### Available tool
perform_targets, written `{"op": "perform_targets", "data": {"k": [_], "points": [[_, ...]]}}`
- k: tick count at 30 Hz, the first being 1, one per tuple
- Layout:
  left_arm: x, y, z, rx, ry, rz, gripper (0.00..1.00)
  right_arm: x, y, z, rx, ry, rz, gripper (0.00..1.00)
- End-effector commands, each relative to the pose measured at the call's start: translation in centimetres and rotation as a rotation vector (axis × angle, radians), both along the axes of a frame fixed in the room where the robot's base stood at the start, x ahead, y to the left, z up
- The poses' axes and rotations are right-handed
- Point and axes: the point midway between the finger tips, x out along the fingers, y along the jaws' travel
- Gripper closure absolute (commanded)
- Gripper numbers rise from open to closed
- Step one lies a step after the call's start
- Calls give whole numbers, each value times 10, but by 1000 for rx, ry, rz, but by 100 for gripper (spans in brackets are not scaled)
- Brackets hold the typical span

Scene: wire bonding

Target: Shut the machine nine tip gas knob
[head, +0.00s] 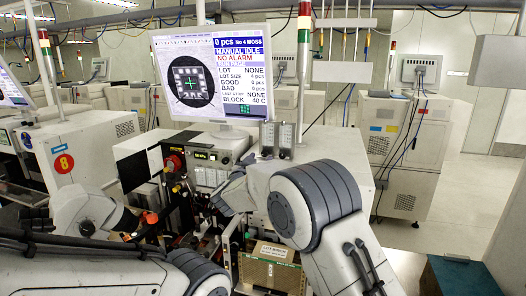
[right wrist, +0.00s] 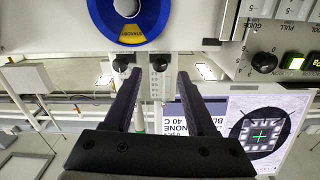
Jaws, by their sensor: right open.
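In the right wrist view, which is upside down, two small black round knobs sit side by side under two clear flow tubes: one knob (right wrist: 160,63) and another knob (right wrist: 121,64). I cannot read which is the tip gas knob. My right gripper (right wrist: 162,76) is open and empty; the first knob appears between its fingertips, and the other is just outside one finger. In the head view the flow tubes (head: 286,140) stand on machine nine, right of its monitor, while my right gripper (head: 222,199) is by its front. My left gripper (head: 130,221) is low at left, its jaws unclear.
A blue disc with a yellow STANDBY sector (right wrist: 128,17) is on the panel near the knobs. The monitor (head: 210,75) stands above the machine. A black knob (right wrist: 264,62) is beside a lit display. A cardboard box (head: 270,268) is low in front.

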Motion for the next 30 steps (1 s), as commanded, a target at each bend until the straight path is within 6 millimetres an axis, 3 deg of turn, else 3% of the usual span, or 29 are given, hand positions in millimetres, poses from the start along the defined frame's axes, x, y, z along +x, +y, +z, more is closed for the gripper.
{"op": "perform_targets", "data": {"k": [7,18,22,23,30], "points": [[0,0,17,0,0,0,50,30,-10,1,0,1,0,43],[0,0,17,0,0,0,50,36,-12,0,0,1,1,43],[0,0,17,0,0,0,50,35,-11,0,0,1,1,93],[0,0,17,0,0,0,50,35,-11,0,0,1,1,100],[0,0,7,0,0,0,50,35,-12,-4,48,-16,1,100]]}}
